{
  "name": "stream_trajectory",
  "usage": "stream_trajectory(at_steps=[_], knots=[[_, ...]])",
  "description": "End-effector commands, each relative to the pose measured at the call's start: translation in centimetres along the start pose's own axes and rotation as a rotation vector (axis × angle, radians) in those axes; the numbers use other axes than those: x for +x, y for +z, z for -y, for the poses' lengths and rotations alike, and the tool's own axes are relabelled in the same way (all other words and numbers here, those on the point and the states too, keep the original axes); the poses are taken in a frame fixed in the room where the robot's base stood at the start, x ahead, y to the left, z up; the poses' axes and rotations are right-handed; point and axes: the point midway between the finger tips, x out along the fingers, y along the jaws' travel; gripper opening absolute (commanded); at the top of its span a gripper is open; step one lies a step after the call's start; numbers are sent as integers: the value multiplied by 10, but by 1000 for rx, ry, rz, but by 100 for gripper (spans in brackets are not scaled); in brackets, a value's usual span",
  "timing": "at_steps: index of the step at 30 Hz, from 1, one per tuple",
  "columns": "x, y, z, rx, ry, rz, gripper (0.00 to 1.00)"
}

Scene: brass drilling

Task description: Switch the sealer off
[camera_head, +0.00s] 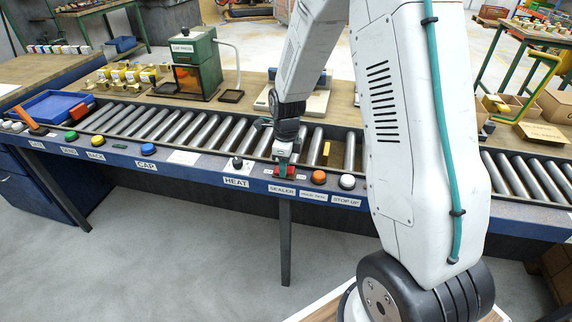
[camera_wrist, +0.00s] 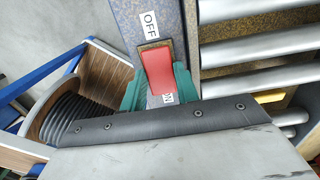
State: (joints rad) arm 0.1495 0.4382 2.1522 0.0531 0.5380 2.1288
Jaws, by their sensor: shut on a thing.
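The sealer switch is a red rocker (camera_wrist: 158,70) on a dark base, set in the blue front ledge. In the wrist view an OFF label (camera_wrist: 149,24) lies beyond its far end, and an ON label (camera_wrist: 168,98) lies at the end nearer my gripper. My gripper (camera_wrist: 158,88) has its green fingers on either side of the rocker and is shut on it. In the head view the red switch (camera_head: 285,170) shows under my gripper (camera_head: 283,154), above the SEALER label (camera_head: 282,190). I cannot tell for sure which way the rocker is tipped.
An orange button (camera_head: 319,177) and a white button (camera_head: 347,182) sit just right of the switch. A black knob (camera_head: 237,162) sits to the left above the HEAT label (camera_head: 236,182). The roller conveyor (camera_head: 205,132) runs behind the ledge. The floor in front is clear.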

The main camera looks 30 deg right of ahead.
Motion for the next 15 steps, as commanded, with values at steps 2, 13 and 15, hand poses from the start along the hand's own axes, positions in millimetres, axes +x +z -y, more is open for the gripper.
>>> stream_trajectory(at_steps=[2,13,15], knots=[[1,2,-2,-3,1,-24,8],[0,1,0,2,-3,-37,8],[0,1,0,2,-3,-37,40]])
